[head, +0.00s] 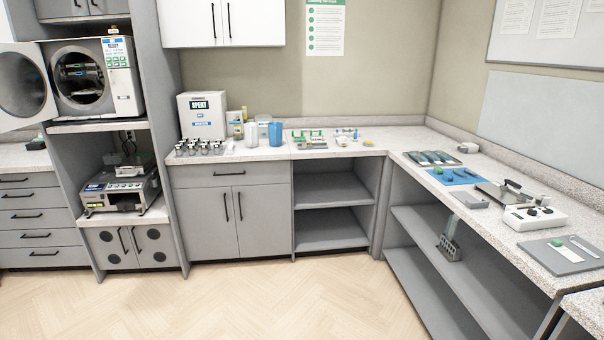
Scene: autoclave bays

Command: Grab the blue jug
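The blue jug (275,133) stands upright on the back counter, in the head view left of the middle. A white jug or container (251,134) stands just left of it, and a paler, partly hidden container shows behind the two. Nothing is touching the blue jug from the front. My gripper is not in the head view, so I cannot see whether it is open or shut.
A white box marked SPENT (202,116) and a rack of small items (200,148) are left of the jugs. Small green-topped items (308,139) lie to the right. An open autoclave (82,75) is at far left. The wooden floor (240,300) in front is clear.

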